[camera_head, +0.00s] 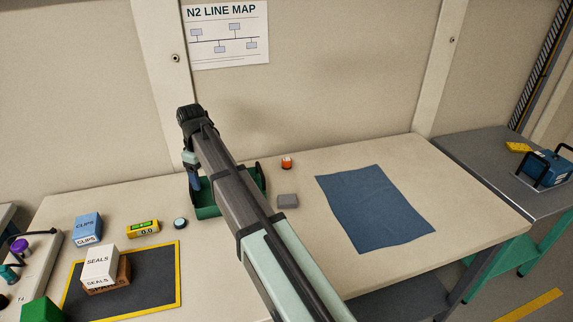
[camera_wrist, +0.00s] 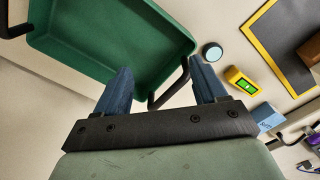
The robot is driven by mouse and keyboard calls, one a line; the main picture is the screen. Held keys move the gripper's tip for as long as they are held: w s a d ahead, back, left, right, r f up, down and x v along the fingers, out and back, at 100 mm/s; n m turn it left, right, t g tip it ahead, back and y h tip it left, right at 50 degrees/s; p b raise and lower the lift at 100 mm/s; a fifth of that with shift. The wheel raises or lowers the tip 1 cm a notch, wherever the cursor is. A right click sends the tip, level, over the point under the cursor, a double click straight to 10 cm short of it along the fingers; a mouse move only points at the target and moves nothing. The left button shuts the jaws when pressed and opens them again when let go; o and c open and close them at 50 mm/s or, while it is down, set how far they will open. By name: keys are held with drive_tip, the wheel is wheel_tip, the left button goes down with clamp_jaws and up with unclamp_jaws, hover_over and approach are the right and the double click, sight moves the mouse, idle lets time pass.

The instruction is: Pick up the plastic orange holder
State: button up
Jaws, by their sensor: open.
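A small orange, round piece (camera_head: 287,163) with a pale top stands on the table behind the grey block; it is the only orange thing of that kind I see, and it is not in the wrist view. My gripper (camera_head: 195,184) is over the left end of the green tray in the head view, apart from the orange piece and to its left. In the wrist view, my gripper (camera_wrist: 163,78) is open, its two blue fingers apart. A dark tray handle shows between them; whether they touch it I cannot tell.
The green tray (camera_head: 207,212) with dark handles is partly hidden by my arm. A grey block (camera_head: 288,201) and blue cloth (camera_head: 372,205) lie to the right. A round puck (camera_head: 180,223), yellow meter (camera_head: 143,229), and boxes on a yellow-edged mat (camera_head: 150,290) are left.

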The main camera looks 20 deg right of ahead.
drive_tip(key=w+d+m, duration=0.2)
drive_tip(key=w+d, duration=0.3)
drive_tip(key=d, duration=0.7)
drive_tip(key=w+d+m, duration=0.2)
drive_tip(key=w+d, duration=0.2)
drive_tip(key=d, duration=0.8)
drive_tip(key=r+m, duration=0.2)
drive_tip(key=m, duration=0.9)
hover_over(287, 159)
drive_tip(key=m, duration=1.1)
drive_tip(key=f, duration=0.9)
drive_tip(key=shift+w, duration=0.2)
drive_tip(key=shift+s+f, duration=0.15)
drive_tip(key=shift+f, duration=1.15)
drive_tip(key=shift+s+f, duration=0.1)
drive_tip(key=shift+f, duration=1.2)
drive_tip(key=shift+c, duration=0.3)
drive_tip(key=c, duration=1.1)
